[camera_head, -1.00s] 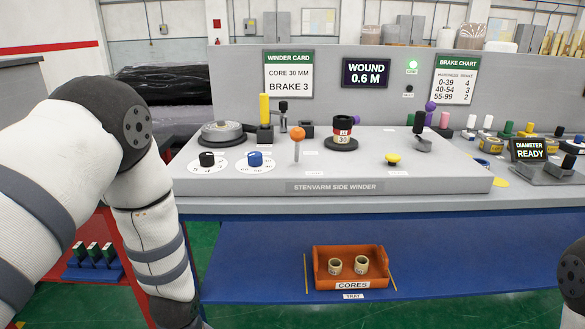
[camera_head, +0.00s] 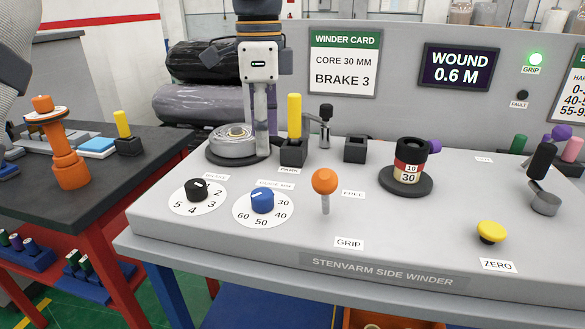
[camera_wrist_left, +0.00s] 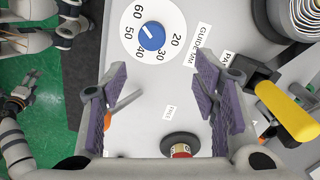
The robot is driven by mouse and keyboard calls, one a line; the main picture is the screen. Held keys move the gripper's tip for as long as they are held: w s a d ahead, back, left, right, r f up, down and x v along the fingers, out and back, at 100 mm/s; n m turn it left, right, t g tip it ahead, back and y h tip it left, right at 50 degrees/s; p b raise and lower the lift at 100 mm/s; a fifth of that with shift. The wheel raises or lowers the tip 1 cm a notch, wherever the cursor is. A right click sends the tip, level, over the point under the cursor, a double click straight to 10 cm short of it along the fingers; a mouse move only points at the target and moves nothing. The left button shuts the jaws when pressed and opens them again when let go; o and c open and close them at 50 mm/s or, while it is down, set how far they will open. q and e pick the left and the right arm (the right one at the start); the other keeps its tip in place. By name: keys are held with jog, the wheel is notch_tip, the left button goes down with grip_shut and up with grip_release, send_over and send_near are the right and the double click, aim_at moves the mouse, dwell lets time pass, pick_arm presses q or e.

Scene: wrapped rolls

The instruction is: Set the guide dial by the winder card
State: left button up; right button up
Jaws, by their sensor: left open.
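The blue guide dial (camera_head: 262,200) sits on a white disc at the panel's left. In the left wrist view the dial (camera_wrist_left: 152,37) shows a small white mark, seemingly turned between 50 and 60. The winder card (camera_head: 345,63) reads CORE 30 MM, BRAKE 3. My left gripper (camera_head: 262,148) points down above and just behind the dial, seen edge-on. In the left wrist view its purple-padded fingers (camera_wrist_left: 160,88) are apart with nothing between them, short of the dial.
The black brake dial (camera_head: 197,190) is left of the blue one. An orange-knobbed lever (camera_head: 325,182) stands right of it. A yellow handle (camera_head: 294,115) and a flat metal reel (camera_head: 232,140) stand behind. A banded roll (camera_head: 409,165) and yellow button (camera_head: 491,231) are farther right.

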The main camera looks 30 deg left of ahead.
aim_at(263, 193)
pick_arm(q)
jog(key=s+f, duration=0.2)
jog(key=f, duration=0.1)
jog(key=shift+f, duration=0.2)
jog(key=f, duration=0.8)
jog(key=shift+w+f, duration=0.1)
jog(key=shift+w, duration=0.1)
jog(key=c, duration=1.2)
